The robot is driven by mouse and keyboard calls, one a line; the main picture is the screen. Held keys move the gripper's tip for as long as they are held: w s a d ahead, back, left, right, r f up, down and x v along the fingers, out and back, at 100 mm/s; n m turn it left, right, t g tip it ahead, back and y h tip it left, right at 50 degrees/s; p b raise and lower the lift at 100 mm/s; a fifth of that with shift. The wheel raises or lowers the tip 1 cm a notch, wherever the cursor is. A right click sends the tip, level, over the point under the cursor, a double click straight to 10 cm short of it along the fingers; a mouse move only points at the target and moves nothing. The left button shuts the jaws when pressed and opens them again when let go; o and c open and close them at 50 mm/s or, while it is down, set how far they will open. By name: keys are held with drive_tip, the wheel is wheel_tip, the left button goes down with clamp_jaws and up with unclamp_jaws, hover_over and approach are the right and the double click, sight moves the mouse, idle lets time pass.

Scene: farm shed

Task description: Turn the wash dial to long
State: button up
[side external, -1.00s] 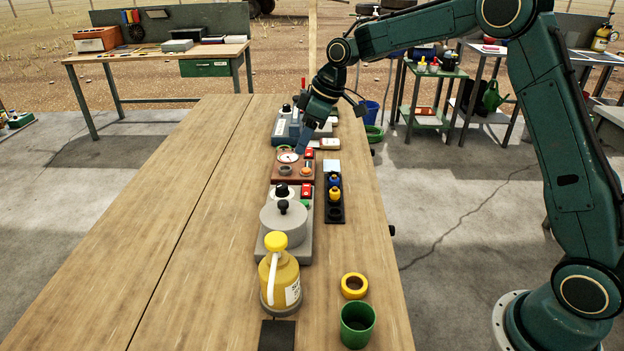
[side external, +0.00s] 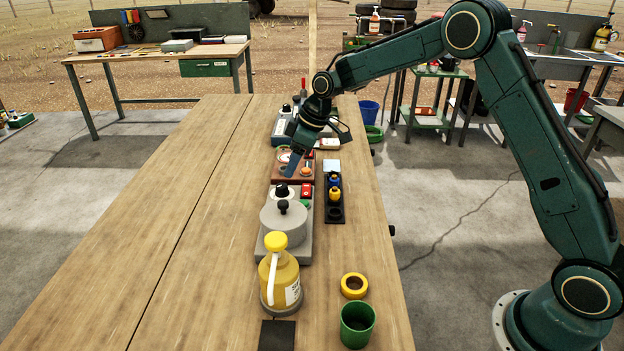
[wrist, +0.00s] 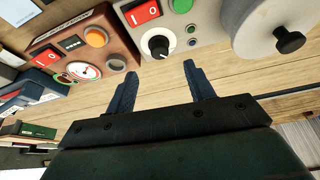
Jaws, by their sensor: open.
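The wash dial is a round black knob with a white pointer mark (wrist: 157,45) on a pale grey panel. It also shows in the side view as a dark knob (side external: 282,191) behind the grey lidded drum (side external: 283,222). Its markings are too small to read. My gripper (wrist: 160,74) is open and empty, its two blue fingers apart. In the wrist view the knob lies just beyond and between the fingertips, with no contact visible. In the side view my gripper (side external: 288,168) is above the brown box, slightly behind the knob.
Beside the dial are a red switch (wrist: 141,11) and green button (wrist: 190,28). The brown box (wrist: 115,45) carries a gauge and orange button. A yellow jug (side external: 281,280), yellow ring (side external: 354,286) and green cup (side external: 357,326) stand nearer the camera. The table's left is clear.

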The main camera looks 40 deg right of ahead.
sight(282, 185)
drive_tip(key=x, duration=0.7)
drive_tip(key=shift+f, duration=0.2)
drive_tip(key=c, duration=1)
drive_tip(key=shift+o, duration=0.2)
